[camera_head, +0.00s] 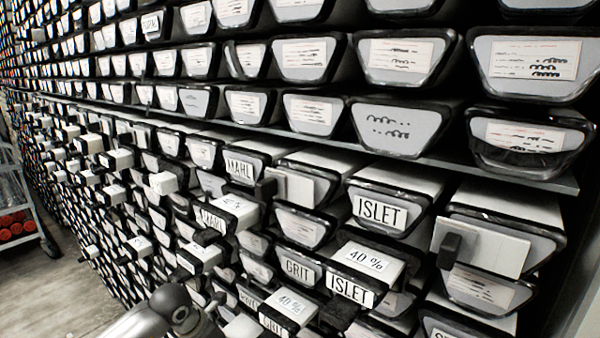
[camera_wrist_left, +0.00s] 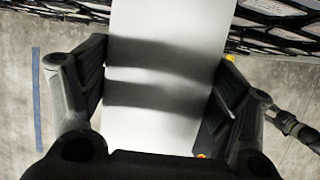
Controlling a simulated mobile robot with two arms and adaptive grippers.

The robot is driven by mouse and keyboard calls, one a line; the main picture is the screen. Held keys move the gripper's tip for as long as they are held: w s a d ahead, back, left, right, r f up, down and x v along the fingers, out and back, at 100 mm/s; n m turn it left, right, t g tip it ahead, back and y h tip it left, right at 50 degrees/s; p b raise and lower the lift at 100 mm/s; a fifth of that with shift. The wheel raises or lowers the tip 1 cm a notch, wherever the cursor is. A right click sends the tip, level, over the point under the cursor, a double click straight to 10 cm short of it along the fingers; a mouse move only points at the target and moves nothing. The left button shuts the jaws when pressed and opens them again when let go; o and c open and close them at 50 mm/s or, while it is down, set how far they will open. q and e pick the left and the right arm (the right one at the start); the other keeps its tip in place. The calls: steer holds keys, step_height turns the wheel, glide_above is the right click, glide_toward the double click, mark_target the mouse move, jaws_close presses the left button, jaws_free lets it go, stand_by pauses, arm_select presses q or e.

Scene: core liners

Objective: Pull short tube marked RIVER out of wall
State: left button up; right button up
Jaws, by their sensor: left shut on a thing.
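In the left wrist view, my left gripper (camera_wrist_left: 160,105) is shut on a pale, smooth-faced tube (camera_wrist_left: 165,45), with one dark finger on each side. Dark shadow bands cross its face. The tube runs up toward the wall of tube ends at the top of that view. No marking shows on the part I see, so I cannot read RIVER on it. In the head view, a grey arm link of mine shows at the bottom, and the gripper is out of sight. A partly hidden label (camera_head: 248,297) near it is too small to read surely. My right gripper is not in view.
A wall of dark-rimmed tube ends fills the head view. Several tubes stick out, including ones marked ISLET (camera_head: 380,212), GRIT (camera_head: 299,270) and MAHL (camera_head: 241,169). A cart (camera_head: 22,205) with red items stands at the far left. Bare floor (camera_head: 60,275) lies at the lower left.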

arm_select(q)
steer(key=shift+s+a+r+p, duration=0.1)
steer(key=shift+s+a+p, duration=0.1)
steer(key=shift+s+a, duration=0.65)
steer(key=shift+s+a+r+p, duration=0.15)
steer(key=shift+s+a, duration=0.5)
steer(key=shift+s, duration=0.35)
steer(key=shift+s+a+f, duration=0.15)
steer(key=shift+s+a, duration=0.9)
steer(key=shift+s, duration=0.25)
steer(key=shift+s+a, duration=0.6)
steer(key=shift+s, duration=0.2)
steer(key=shift+s+a, duration=0.6)
steer(key=shift+s, duration=0.2)
